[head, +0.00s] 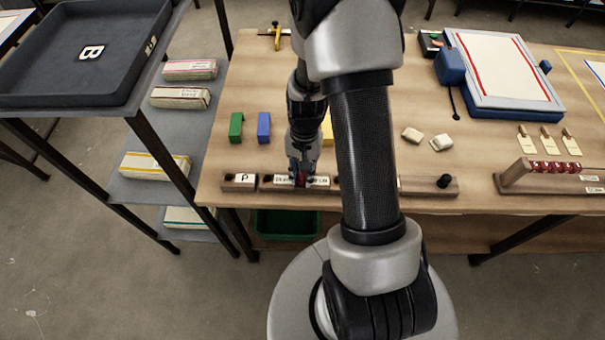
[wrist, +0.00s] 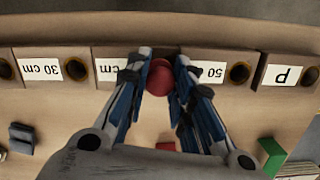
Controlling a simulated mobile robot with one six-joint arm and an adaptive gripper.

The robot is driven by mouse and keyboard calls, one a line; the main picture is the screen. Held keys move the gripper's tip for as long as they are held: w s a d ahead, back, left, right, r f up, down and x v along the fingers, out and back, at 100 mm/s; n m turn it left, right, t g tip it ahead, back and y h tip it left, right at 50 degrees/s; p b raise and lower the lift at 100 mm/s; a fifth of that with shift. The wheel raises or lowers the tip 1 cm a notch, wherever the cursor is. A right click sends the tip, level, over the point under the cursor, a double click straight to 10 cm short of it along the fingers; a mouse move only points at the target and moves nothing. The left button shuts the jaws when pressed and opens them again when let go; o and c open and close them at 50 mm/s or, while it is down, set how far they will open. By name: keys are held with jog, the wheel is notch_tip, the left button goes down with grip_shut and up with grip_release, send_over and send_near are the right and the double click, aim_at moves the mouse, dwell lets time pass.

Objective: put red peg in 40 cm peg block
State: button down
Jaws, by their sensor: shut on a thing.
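The red peg (wrist: 160,77) is between my gripper's fingertips (wrist: 161,80), which are shut on it. In the wrist view, its round red end covers the place where the hole of the partly hidden "cm" block (wrist: 109,67) would be. That block sits between the "30 cm" block (wrist: 41,69) and the "50" block (wrist: 211,71); its number is hidden by a finger. In the head view, my gripper (head: 302,180) is low at the block row, with a bit of red showing. I cannot tell how far the peg sits in the hole.
A "P" block (head: 241,182) ends the row on the left. Green (head: 236,126) and blue (head: 264,127) blocks stand behind the row. My arm hides the row's middle.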

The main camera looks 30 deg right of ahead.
jog(key=shift+f, duration=0.2)
jog(key=c, duration=1.4)
grip_release()
jog(key=shift+r, duration=0.1)
